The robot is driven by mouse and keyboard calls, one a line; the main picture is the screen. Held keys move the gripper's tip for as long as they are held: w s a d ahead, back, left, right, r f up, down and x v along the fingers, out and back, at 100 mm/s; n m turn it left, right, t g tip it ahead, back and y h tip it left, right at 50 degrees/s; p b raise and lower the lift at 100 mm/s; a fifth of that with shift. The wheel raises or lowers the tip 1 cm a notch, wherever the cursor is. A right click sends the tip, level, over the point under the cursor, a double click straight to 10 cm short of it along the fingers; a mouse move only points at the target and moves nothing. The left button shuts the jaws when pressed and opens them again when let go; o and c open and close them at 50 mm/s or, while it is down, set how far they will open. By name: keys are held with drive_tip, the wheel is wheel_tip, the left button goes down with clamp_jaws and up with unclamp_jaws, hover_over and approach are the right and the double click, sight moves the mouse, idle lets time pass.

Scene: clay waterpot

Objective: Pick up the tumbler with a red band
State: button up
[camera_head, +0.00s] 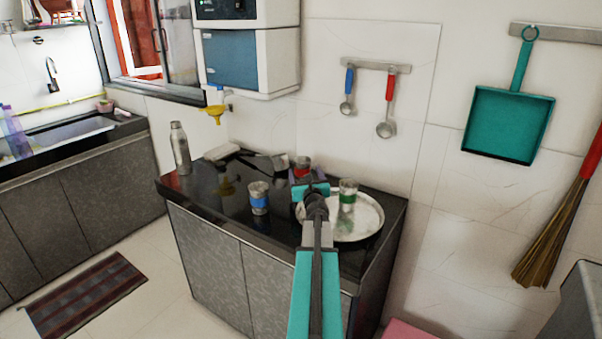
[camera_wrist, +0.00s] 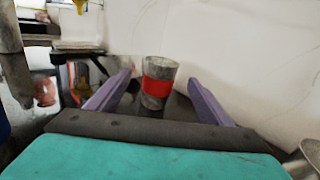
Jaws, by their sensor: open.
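The tumbler with a red band (camera_head: 302,168) stands upright at the back of the black counter, close to the wall. In the wrist view the same tumbler (camera_wrist: 158,82) is ahead of my gripper, roughly centred between the two purple fingers, its red band plain to see. My gripper (camera_wrist: 158,95) is open and empty. In the head view my gripper (camera_head: 311,190) is above the counter, in front of the red-banded tumbler. The tumbler's lower part is partly hidden there by my gripper.
A blue-banded tumbler (camera_head: 258,198) stands left of my arm. A green-banded tumbler (camera_head: 348,194) stands on a round steel plate (camera_head: 368,222) to the right. A steel bottle (camera_head: 180,148) stands at the counter's left end. The wall is close behind the red-banded tumbler.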

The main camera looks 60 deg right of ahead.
sight(304, 167)
drive_tip(key=shift+x, duration=1.45)
drive_tip(key=shift+p+x, duration=0.75)
drive_tip(key=shift+x, duration=1.8)
drive_tip(key=shift+d, duration=0.1)
drive_tip(key=shift+c, duration=0.3)
drive_tip(key=c, duration=1.1)
